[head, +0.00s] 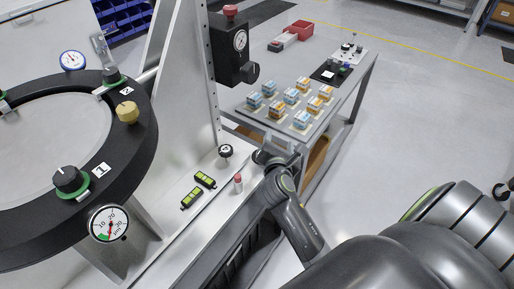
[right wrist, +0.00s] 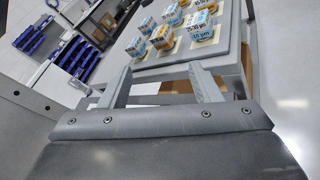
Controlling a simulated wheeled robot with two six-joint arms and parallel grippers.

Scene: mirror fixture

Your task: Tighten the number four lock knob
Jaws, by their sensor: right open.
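A black knob (head: 225,151) with a white mark on top, too small to read surely, stands on the pale ledge beside the upright plate. On the dark ring (head: 148,140) at left, a black knob with a green base (head: 68,180) sits by label 1 and another (head: 112,76) by label 2. A beige knob (head: 127,112) is also on the ring. I cannot clearly read a number four on any knob. My right gripper (head: 277,158) is open and empty, right of the ledge knob and apart from it. Its two spread fingers show in the right wrist view (right wrist: 158,72). My left gripper is out of view.
Two green-lit black levels (head: 198,188) and a small red-capped item (head: 238,183) lie near the ledge knob. A side table (head: 340,98) holds several small boxes. A black gauge block (head: 235,50) juts from the upright plate.

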